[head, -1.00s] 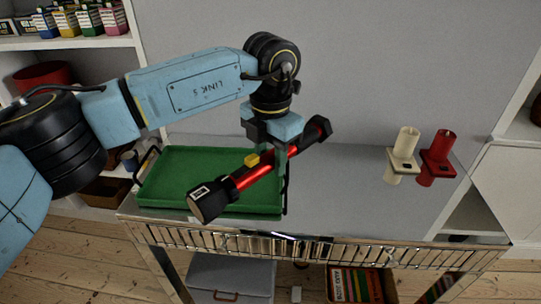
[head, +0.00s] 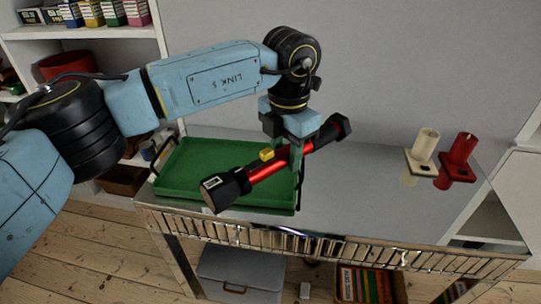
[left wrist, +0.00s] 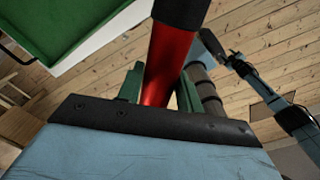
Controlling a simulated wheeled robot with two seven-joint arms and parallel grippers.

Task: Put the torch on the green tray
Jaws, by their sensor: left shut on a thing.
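The torch (head: 266,171) is red with black ends and a small yellow switch. My left gripper (head: 295,155) is shut on its red middle and holds it tilted, black head toward the lower left. In the head view the torch lies across the right part of the green tray (head: 185,165), its far end past the tray's right edge. It looks raised above the tray. In the left wrist view the torch (left wrist: 168,70) stands between the fingers, and the green tray (left wrist: 60,25) shows at upper left, off to the side.
The tray stands on the left of a shiny metal table (head: 360,200). A cream candle (head: 423,147) and a red candle (head: 460,155) in holders stand at its right. A white shelf (head: 80,33) with small boxes is at back left. The middle of the tabletop is clear.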

